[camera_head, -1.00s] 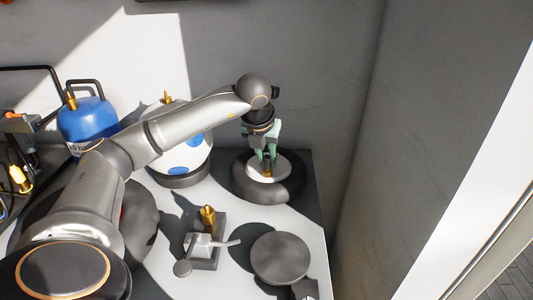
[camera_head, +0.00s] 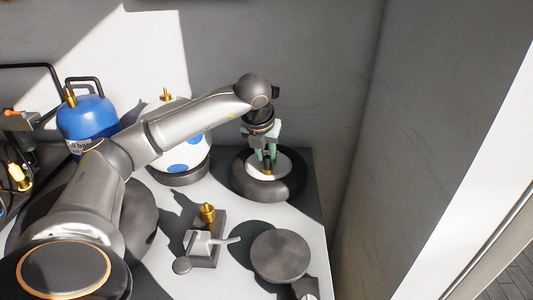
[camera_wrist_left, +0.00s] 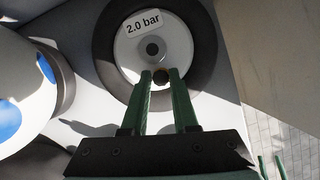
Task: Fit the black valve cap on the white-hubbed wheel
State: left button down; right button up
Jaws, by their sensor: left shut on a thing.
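The white-hubbed wheel (camera_head: 289,187) lies flat at the back right of the bench, its black tyre around a white hub. It also shows in the left wrist view (camera_wrist_left: 202,60), with a "2.0 bar" label and a dark centre hole. My left gripper (camera_head: 267,156) points down over the hub, shut on the small black valve cap (camera_head: 268,163), mostly hidden between its green fingertips. Brass-coloured metal shows just under the cap; I cannot tell whether they touch. In the left wrist view, two green fingers of my right gripper (camera_wrist_left: 273,166) stand apart at the lower right edge, empty.
A white tank with blue spots (camera_head: 172,150) stands left of the wheel, and a blue gas bottle (camera_head: 88,125) farther left. In front are a grey fixture with a brass fitting (camera_head: 207,212) and a dark round disc (camera_head: 280,254). The wall is close behind.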

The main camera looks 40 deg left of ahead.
pick_arm(q)
jog(key=c, duration=0.6)
grip_release()
jog(key=shift+o, duration=0.4)
jog(key=o, duration=0.4)
